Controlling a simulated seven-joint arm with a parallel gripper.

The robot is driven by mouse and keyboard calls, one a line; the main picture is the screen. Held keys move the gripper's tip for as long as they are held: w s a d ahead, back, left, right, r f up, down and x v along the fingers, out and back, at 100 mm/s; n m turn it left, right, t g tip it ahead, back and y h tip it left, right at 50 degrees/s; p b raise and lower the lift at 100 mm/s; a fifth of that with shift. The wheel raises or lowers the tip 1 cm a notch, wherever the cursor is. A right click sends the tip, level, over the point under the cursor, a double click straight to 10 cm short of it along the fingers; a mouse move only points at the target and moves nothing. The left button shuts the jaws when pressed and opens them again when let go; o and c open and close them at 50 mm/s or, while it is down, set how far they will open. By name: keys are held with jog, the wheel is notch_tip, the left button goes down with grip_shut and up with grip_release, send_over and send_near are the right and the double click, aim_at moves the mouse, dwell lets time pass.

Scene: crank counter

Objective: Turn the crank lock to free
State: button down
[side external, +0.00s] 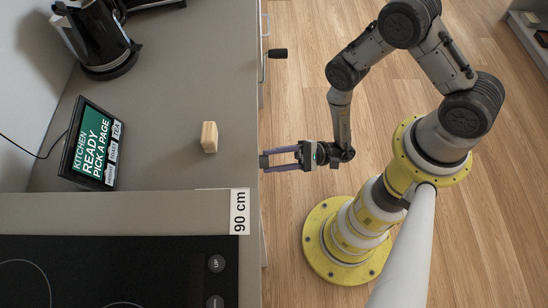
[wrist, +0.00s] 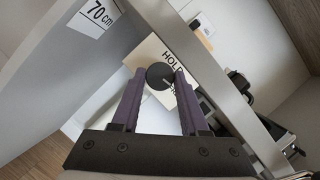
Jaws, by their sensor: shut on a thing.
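My gripper (wrist: 158,78) has its two purple fingers closed on a round black knob (wrist: 160,75) in the wrist view. I take the knob to be the crank lock, but its state cannot be read. A cream card (wrist: 148,58) with partly hidden black lettering, including "HOLD", lies behind the knob. In the side external view my gripper (side external: 263,160) is at the counter's front edge, and its fingertips and the knob are hidden there. A crank-like black handle (side external: 277,53) sticks out from the counter front, higher in the picture and well apart from my gripper.
The grey counter (side external: 180,90) carries a small wooden block (side external: 209,137), a kettle (side external: 95,35) and a screen (side external: 90,143) reading "KITCHEN READY PICK A PAGE". A black cooktop (side external: 120,270) lies below.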

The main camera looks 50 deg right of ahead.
jog(key=shift+m+t, duration=0.3)
jog(key=shift+c, duration=2.1)
grip_release()
jog(key=v, duration=1.3)
jog(key=shift+s+d, duration=0.2)
jog(key=shift+d, duration=0.15)
jog(key=shift+a, duration=0.1)
